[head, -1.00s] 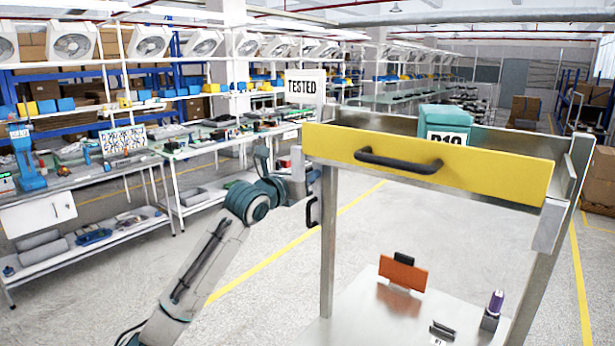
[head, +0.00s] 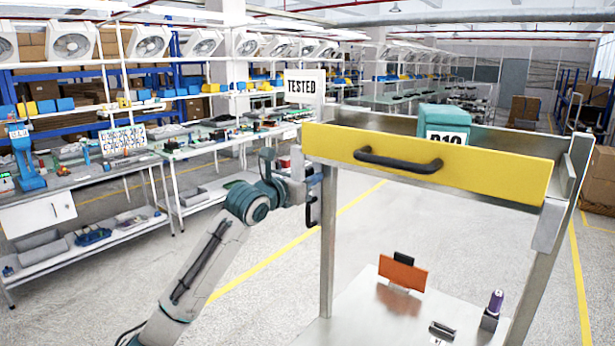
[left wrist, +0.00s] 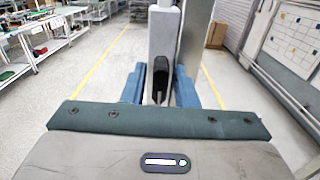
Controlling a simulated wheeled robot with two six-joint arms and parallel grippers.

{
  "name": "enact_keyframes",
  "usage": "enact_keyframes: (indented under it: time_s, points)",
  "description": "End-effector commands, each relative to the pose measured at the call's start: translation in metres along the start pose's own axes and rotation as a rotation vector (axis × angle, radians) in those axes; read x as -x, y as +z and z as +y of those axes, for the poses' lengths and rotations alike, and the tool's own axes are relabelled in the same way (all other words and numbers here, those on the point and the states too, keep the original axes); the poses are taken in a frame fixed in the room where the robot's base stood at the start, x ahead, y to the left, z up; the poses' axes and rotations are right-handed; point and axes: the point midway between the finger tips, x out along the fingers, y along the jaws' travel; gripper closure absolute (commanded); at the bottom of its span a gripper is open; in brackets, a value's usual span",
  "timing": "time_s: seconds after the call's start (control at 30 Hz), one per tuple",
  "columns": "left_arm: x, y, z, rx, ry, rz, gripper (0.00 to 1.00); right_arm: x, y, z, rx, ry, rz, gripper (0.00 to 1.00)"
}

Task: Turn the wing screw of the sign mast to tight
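The sign mast carries a white sign (head: 305,87) reading TESTED at the trolley's left corner post. In the left wrist view a grey upright block (left wrist: 165,32) stands straight ahead, with a black part, apparently the wing screw (left wrist: 160,78), at its lower end. My left gripper (left wrist: 160,88) has its blue fingers on either side of this black part, with narrow gaps showing, so it looks open around it. In the head view my left arm reaches to the post's left side; the wing screw cannot be made out there. My right gripper is not in view.
The trolley has a yellow front panel (head: 425,163) with a black handle (head: 398,161), and a teal box (head: 445,122) on top. An orange plate (head: 403,274) and a purple-topped item (head: 495,302) stand on its lower shelf. Workbenches (head: 110,172) line the left; floor between is clear.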

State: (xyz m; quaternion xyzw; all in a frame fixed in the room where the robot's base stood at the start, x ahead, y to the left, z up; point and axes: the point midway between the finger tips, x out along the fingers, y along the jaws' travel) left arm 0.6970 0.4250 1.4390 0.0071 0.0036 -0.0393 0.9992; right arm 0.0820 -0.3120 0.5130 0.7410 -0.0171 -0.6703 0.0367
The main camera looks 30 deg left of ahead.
Motion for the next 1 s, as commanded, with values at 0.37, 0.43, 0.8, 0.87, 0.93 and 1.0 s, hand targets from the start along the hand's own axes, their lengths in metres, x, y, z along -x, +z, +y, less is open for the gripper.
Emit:
enact_keyframes:
  time_s: [0.37,0.43,0.8,0.87,0.93,1.0]
  points:
    - [0.002,0.002,0.000,-0.002,0.001,-0.006,0.65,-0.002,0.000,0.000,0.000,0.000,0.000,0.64]
    - [0.006,0.001,0.001,-0.004,0.001,-0.007,0.65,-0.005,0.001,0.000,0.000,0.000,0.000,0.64]
    - [0.055,-0.003,0.001,-0.009,0.002,-0.005,0.65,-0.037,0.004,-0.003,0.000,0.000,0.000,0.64]
    - [0.062,-0.002,0.001,-0.008,0.002,-0.005,0.65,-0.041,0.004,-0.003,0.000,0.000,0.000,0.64]
    - [0.070,-0.002,0.002,-0.008,0.003,-0.005,0.65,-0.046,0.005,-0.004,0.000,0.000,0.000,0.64]
    - [0.078,-0.002,0.001,-0.008,0.002,-0.004,0.65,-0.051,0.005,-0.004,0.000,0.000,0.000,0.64]
